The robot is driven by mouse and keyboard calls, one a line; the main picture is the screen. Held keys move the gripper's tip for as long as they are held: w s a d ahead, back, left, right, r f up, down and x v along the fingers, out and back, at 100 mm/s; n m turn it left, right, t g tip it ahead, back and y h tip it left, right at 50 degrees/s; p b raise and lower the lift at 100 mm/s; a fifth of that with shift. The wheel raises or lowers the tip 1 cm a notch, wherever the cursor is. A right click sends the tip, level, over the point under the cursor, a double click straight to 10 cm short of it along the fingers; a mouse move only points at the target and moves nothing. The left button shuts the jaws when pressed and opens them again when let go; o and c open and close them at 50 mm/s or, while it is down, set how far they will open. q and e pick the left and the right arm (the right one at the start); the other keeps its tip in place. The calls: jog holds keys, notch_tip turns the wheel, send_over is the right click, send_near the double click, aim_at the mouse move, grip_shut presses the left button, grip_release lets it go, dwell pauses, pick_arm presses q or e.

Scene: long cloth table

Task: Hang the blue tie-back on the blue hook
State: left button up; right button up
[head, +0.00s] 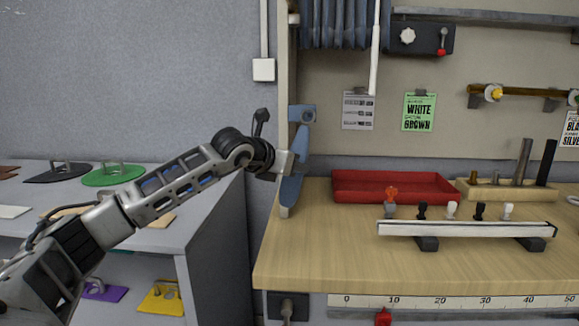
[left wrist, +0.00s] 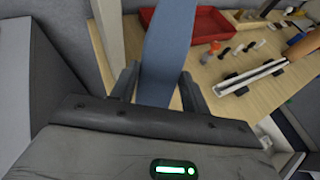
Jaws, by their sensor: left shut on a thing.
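The blue tie-back (head: 291,189) is a long flat band, held upright at the left end of the workbench. In the left wrist view the tie-back (left wrist: 168,50) runs up between the two dark fingers. My left gripper (head: 285,163) is shut on it around its middle. The blue hook (head: 302,113) is a small blue piece on the post at the left edge of the board, just above the tie-back's top end. I cannot tell whether the tie-back touches the hook. My right gripper is not in view.
A red tray (head: 395,187) and a white rail with several small knobs (head: 465,230) lie on the wooden bench (head: 330,255). A grey shelf unit (head: 205,215) with coloured plates stands at left. Blue curtain folds (head: 338,25) and a white rod (head: 375,50) hang above.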

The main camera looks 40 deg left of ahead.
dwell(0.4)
pick_arm(q)
jog(key=o, duration=1)
jog(key=shift+c, duration=0.2)
jog(key=shift+o, duration=0.6)
jog(key=shift+f, duration=0.1)
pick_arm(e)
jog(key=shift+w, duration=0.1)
pick_arm(q)
jog(key=b+v, duration=0.4)
jog(key=v, duration=1.2)
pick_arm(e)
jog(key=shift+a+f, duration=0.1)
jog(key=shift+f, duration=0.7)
pick_arm(q)
jog(key=shift+d, duration=0.1)
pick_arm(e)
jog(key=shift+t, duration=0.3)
